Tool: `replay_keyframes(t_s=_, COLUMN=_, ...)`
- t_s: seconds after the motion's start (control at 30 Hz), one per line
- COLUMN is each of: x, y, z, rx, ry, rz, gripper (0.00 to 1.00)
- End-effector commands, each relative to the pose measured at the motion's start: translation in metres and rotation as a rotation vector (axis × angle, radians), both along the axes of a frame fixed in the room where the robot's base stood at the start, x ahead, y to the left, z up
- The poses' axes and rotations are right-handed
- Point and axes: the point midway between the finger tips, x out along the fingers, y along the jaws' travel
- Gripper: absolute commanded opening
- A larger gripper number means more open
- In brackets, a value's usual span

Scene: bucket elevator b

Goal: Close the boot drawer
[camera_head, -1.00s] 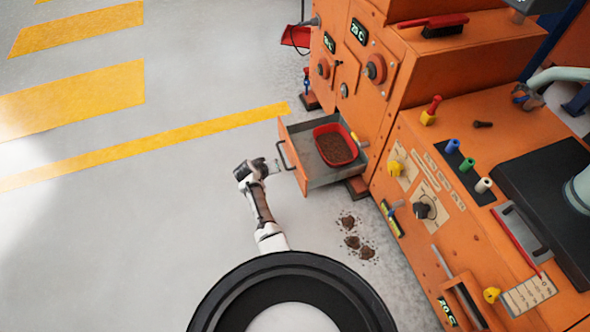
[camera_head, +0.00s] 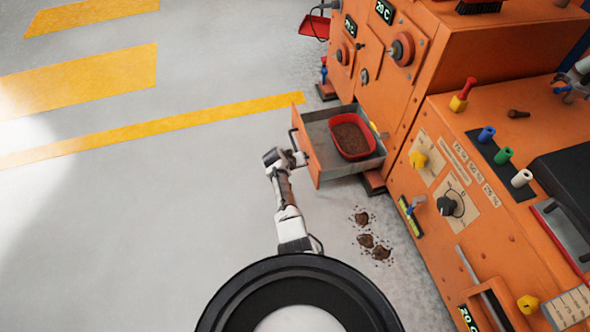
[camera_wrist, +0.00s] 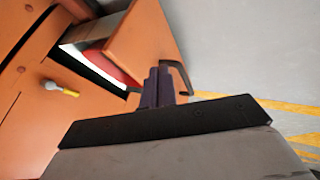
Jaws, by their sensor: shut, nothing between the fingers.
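The boot drawer (camera_head: 308,150) is pulled out of the orange machine in the head view. It has an orange front, a dark handle (camera_head: 293,138) and grey metal walls. A red tray (camera_head: 368,152) of brown material sits in it. My gripper (camera_head: 300,158) is at the outer side of the drawer front, beside the handle. In the wrist view its dark fingers (camera_wrist: 158,86) are together and empty, against or very near the orange front (camera_wrist: 142,42), with the handle (camera_wrist: 183,78) just right of them. I cannot tell whether they touch.
The orange machine (camera_head: 400,110) with knobs and levers fills the right side. Several brown spill piles (camera_head: 367,241) lie on the floor below the drawer. A red dustpan (camera_head: 315,26) is at the machine's far end. Grey floor with yellow stripes (camera_head: 200,121) is free on the left.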

Motion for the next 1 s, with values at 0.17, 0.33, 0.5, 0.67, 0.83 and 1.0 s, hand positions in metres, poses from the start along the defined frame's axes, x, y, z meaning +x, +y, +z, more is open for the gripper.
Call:
replay_keyframes(t_s=0.17, x=0.010, y=-0.021, z=-0.006, rx=0.001, ry=0.000, rz=-0.003, gripper=0.00)
replay_keyframes(t_s=0.33, x=0.015, y=-0.036, z=-0.006, rx=0.000, ry=0.001, rz=-0.001, gripper=0.00)
replay_keyframes(t_s=0.5, x=0.016, y=-0.041, z=-0.006, rx=0.001, ry=0.000, rz=0.000, gripper=0.00)
replay_keyframes(t_s=0.67, x=0.016, y=-0.041, z=-0.006, rx=0.001, ry=0.000, rz=0.000, gripper=0.00)
replay_keyframes(t_s=0.83, x=0.016, y=-0.041, z=-0.006, rx=0.000, ry=0.000, rz=0.000, gripper=0.00)
replay_keyframes(t_s=1.0, x=0.019, y=-0.050, z=-0.007, rx=0.001, ry=-0.001, rz=-0.002, gripper=0.00)
